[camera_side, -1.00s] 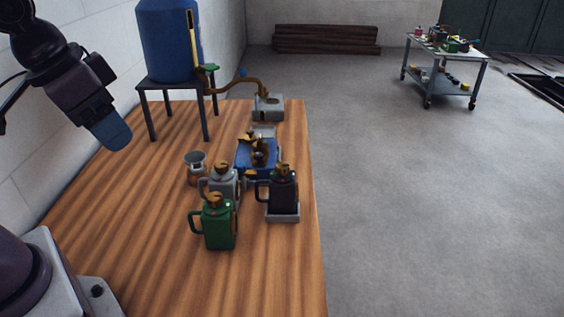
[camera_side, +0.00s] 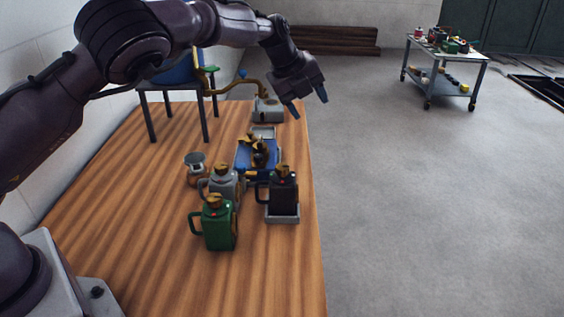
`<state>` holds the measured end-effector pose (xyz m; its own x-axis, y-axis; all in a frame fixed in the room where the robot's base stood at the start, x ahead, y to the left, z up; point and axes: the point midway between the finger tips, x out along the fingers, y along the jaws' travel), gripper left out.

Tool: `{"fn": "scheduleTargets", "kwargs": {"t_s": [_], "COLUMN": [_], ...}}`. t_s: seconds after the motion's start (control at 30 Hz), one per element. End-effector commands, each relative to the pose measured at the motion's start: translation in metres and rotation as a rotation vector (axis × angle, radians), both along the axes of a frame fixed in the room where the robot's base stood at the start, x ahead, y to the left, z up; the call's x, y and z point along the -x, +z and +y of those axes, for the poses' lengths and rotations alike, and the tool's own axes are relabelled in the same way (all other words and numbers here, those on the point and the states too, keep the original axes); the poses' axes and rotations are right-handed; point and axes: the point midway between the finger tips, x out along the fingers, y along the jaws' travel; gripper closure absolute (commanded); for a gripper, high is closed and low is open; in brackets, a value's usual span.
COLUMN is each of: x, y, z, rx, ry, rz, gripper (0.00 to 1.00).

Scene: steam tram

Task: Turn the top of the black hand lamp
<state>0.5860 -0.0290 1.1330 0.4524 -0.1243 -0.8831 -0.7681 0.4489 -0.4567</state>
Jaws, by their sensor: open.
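The black hand lamp (camera_side: 284,192) stands upright in a shallow grey tray (camera_side: 283,219) near the right edge of the wooden table. It has a brass-coloured top (camera_side: 282,171) and a handle on its left side. My gripper (camera_side: 310,107) is open and empty. In the picture it is above and slightly right of the lamp, apart from it, with its fingers pointing down. Its exact height and depth over the table are hard to tell.
A green lamp (camera_side: 220,228) and a grey lamp (camera_side: 222,184) stand left of the black one. A blue tray (camera_side: 243,160) with brass parts is behind. A small glass-and-metal item (camera_side: 196,168) stands at left. The table's front (camera_side: 265,280) is clear.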

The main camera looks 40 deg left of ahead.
Motion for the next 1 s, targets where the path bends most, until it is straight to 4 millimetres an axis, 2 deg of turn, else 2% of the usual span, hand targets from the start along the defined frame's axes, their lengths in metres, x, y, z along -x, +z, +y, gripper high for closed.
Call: {"fn": "scheduleTargets", "kwargs": {"t_s": [0.03, 0.1, 0.23, 0.33, 0.47, 1.0], "x": [0.01, 0.027, 0.053, 0.064, 0.066, 0.066], "y": [-0.004, -0.001, 0.004, 0.002, -0.007, -0.108], "z": [0.002, 0.006, 0.009, 0.009, 0.007, 0.007], "rx": [-0.066, -0.123, -0.16, -0.149, -0.136, -0.136], "ry": [-0.04, -0.061, -0.056, -0.035, -0.021, -0.023], "rz": [0.106, 0.23, 0.4, 0.464, 0.475, 0.472], "gripper": [0.42, 0.42, 0.42, 0.42, 0.42, 0.42]}}
